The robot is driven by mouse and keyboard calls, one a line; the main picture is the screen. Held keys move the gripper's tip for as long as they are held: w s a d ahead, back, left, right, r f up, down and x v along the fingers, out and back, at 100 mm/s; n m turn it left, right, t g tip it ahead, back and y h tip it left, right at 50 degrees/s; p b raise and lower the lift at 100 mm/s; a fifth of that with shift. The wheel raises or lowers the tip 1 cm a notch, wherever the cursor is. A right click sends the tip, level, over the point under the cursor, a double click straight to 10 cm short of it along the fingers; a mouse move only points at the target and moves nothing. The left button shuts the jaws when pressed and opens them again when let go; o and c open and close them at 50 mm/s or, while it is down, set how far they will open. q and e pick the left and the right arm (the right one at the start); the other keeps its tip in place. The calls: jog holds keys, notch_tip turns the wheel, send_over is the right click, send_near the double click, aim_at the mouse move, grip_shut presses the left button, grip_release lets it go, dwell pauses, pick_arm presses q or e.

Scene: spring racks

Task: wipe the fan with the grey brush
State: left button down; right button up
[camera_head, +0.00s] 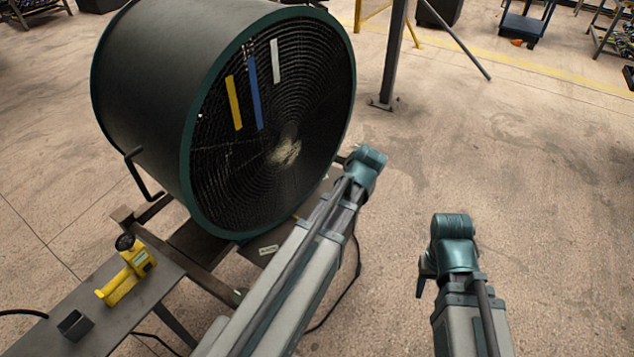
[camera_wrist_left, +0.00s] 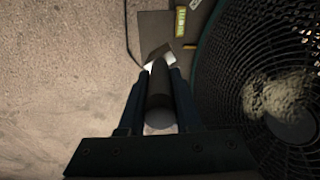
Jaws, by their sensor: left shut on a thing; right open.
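The large dark green drum fan (camera_head: 223,130) stands at centre left in the head view, its round grille facing right. A pale dusty patch (camera_head: 285,152) lies at the grille's centre and shows also at right in the left wrist view (camera_wrist_left: 285,97). My left gripper (camera_wrist_left: 159,78) is shut on the dark handle of the grey brush (camera_wrist_left: 160,95). The brush's pale angular head points away from the wrist. It appears apart from the grille, beside it. In the head view my left arm hides most of this gripper. My right gripper (camera_head: 428,277) is open and empty, over bare floor.
Yellow, blue and white strips (camera_head: 254,92) are on the upper grille. A grey bench (camera_head: 110,310) at lower left carries a yellow tool (camera_head: 127,272) and a small dark holder (camera_head: 75,325). A post (camera_head: 394,55) stands behind right. Floor at right is clear; a cable lies below the fan.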

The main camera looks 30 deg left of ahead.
pick_arm(q)
jog(key=w+a+r+n+y+b, duration=0.1)
jog(key=a+r+y, duration=0.1)
jog(key=a, duration=0.5)
jog(key=w+a+r+n+y+b, duration=0.1)
jog(key=a+r+y+b, duration=0.1)
jog(key=a+y, duration=0.3)
jog(key=shift+w+a+n+t+y, duration=0.2)
jog(key=shift+a+n+t+y, duration=0.15)
jog(key=shift+a, duration=0.95)
jog(key=shift+w+a+r, duration=0.1)
jog(key=shift+a, duration=0.3)
jog(key=shift+w, duration=0.15)
jog(key=shift+w+d, duration=0.25)
jog(key=shift+w, duration=0.55)
jog(key=shift+w+d, duration=0.25)
jog(key=shift+w, duration=0.5)
jog(key=shift+w+d, duration=0.2)
jog(key=shift+w, duration=0.7)
jog(key=shift+w+d, duration=0.15)
jog(key=shift+w, duration=0.8)
